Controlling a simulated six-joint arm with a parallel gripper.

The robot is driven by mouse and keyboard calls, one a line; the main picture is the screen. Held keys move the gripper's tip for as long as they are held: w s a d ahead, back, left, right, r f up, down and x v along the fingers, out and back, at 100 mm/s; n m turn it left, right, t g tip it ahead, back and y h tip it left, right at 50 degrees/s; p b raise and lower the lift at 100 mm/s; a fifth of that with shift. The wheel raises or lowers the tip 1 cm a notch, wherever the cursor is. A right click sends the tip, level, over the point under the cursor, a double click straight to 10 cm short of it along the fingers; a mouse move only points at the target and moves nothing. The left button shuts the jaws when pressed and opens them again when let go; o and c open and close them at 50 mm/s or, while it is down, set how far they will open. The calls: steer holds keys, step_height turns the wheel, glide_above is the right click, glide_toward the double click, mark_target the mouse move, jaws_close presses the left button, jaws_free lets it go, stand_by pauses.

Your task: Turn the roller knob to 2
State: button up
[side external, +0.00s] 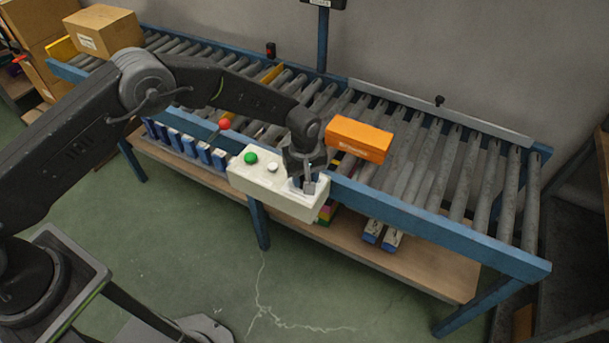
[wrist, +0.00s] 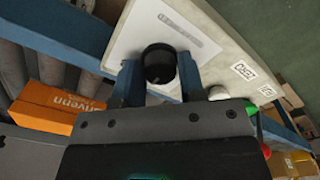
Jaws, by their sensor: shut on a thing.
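The roller knob (wrist: 159,64) is a round black knob on the pale control box, seen in the wrist view between my two fingertips. My gripper (wrist: 160,78) is shut on the knob, one finger on each side. In the side external view my gripper (side external: 308,183) reaches down onto the right end of the control box (side external: 250,178), and the knob is mostly hidden there. A printed label strip lies beside the knob, but its marks are too small to read. The number the knob points to cannot be told.
The box also carries a green button (side external: 251,158) and a white button (side external: 272,167). A red ball-topped lever (side external: 225,124) stands to the left. An orange carton (side external: 358,139) lies on the roller conveyor (side external: 470,175) behind my gripper. A brown carton (side external: 104,31) sits at the far left.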

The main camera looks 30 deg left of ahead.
mark_target(304, 178)
steer(key=o, duration=0.9)
step_height(304, 178, up, 14)
steer(key=shift+f, duration=0.1)
stand_by(0.4)
